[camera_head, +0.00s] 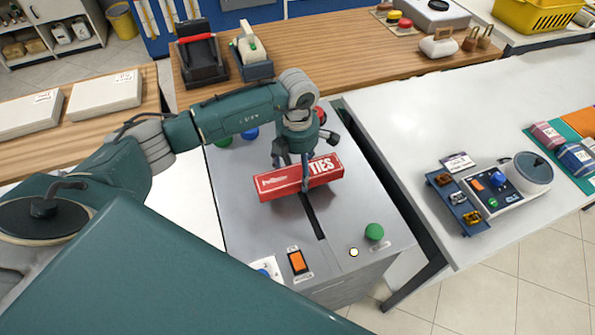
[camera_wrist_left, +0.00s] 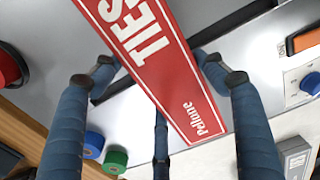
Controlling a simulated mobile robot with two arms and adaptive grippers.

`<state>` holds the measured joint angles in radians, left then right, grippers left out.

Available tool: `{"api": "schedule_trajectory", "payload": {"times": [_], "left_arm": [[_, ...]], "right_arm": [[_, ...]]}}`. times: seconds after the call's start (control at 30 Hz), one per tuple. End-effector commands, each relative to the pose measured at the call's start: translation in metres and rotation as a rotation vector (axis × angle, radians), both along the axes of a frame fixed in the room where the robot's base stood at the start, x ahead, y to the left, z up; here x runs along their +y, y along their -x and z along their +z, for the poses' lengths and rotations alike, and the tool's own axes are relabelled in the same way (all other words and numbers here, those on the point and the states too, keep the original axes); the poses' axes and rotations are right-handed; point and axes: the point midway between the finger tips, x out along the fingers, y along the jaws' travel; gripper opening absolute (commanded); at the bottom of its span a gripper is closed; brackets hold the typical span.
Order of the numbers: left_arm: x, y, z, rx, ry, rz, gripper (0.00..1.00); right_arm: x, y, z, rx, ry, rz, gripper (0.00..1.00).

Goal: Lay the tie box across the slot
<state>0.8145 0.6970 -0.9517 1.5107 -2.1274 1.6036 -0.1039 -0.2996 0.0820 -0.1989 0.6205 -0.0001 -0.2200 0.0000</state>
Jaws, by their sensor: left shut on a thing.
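The red tie box (camera_head: 278,185), with white TIES lettering, is held over the grey metal counter unit. It also shows in the wrist view (camera_wrist_left: 165,65), between the fingers. My left gripper (camera_head: 303,170) comes down from above and is shut on the box near its middle. The dark slot (camera_head: 313,216) runs out from under the box toward the front of the unit. The box lies crosswise over the slot line and hides part of it. I cannot tell whether the box touches the surface. My right gripper is not in view.
On the unit are a green button (camera_head: 374,232), an orange switch (camera_head: 298,261) and a blue knob (camera_head: 267,271). A white table (camera_head: 440,130) stands to the right beyond a dark gap, with a small device (camera_head: 532,172). A wooden counter (camera_head: 350,50) is behind.

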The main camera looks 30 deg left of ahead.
Motion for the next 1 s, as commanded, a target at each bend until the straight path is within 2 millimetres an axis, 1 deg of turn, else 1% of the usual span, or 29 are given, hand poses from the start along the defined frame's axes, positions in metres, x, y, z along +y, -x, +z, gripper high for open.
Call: {"api": "schedule_trajectory", "payload": {"times": [0.03, 0.1, 0.2, 0.43, 0.87, 0.9, 0.97, 1.0], "left_arm": [[0.0, 0.001, -0.007, 0.003, 0.0, 0.002, 0.43], [-0.001, 0.0, -0.015, 0.001, 0.001, 0.002, 0.43], [0.0, 0.0, -0.021, 0.0, 0.0, 0.0, 0.43], [0.0, 0.0, -0.021, -0.001, 0.0, 0.0, 0.43], [0.0, -0.001, -0.033, -0.002, 0.001, 0.001, 0.43], [0.0, -0.001, -0.033, -0.002, 0.001, 0.001, 0.75], [0.0, 0.0, -0.032, -0.001, 0.0, 0.001, 0.87], [0.0, 0.0, -0.032, -0.001, 0.0, 0.001, 0.9]], "right_arm": [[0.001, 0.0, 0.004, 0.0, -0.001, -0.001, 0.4], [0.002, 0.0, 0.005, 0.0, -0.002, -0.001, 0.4], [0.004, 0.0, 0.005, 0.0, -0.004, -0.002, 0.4], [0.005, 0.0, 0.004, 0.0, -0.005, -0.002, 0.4], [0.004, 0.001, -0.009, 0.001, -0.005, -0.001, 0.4], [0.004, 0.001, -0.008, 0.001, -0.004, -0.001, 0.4], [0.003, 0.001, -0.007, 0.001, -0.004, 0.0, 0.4], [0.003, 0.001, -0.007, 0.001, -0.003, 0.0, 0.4]]}}
